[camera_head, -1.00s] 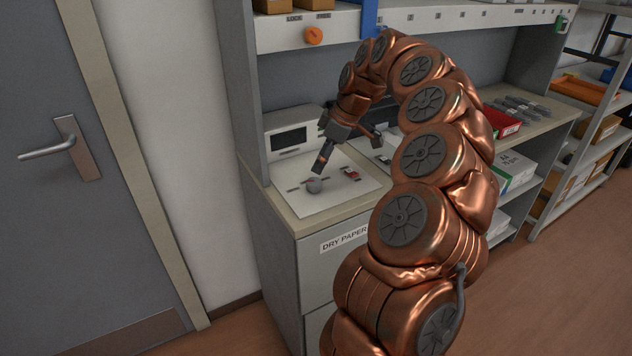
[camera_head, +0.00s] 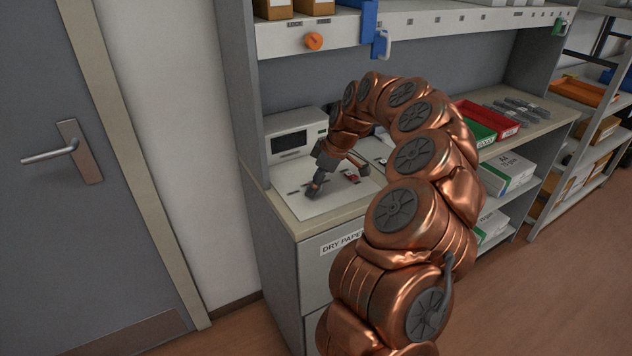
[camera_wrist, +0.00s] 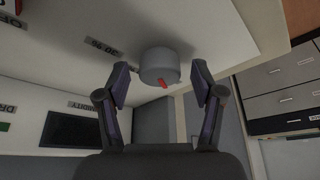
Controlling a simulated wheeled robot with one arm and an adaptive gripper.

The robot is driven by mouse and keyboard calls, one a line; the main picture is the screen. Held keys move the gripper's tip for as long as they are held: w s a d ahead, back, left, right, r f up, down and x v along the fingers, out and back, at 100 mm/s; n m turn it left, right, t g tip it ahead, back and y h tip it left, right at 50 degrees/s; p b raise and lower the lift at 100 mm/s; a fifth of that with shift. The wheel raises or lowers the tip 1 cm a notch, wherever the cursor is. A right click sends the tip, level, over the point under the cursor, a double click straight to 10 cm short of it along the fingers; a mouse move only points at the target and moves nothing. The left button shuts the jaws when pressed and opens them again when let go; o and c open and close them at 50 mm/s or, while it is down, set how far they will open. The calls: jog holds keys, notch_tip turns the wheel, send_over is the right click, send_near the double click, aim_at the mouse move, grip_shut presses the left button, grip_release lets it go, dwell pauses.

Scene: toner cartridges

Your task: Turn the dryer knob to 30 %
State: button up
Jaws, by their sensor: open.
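The dryer knob (camera_wrist: 158,64) is a round grey knob with a red pointer mark, set on a pale panel. In the wrist view the mark faces the lower edge of the picture. My open gripper (camera_wrist: 160,71) has one finger on each side of the knob, with a visible gap on both sides. In the head view my gripper (camera_head: 335,181) is low over the white dryer panel (camera_head: 325,202) and mostly hides the knob. A percent label (camera_wrist: 102,47) lies beside the knob; its number is hard to read.
A box with a dark display (camera_head: 292,141) stands behind the panel. An orange knob (camera_head: 313,41) and a blue part (camera_head: 369,20) are on the shelf edge above. Red and green trays (camera_head: 487,119) are on the counter to the right. The cabinet side wall is close on the left.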

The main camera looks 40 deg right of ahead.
jog(key=shift+c, duration=0.4)
jog(key=c, duration=1)
jog(key=shift+c, duration=0.2)
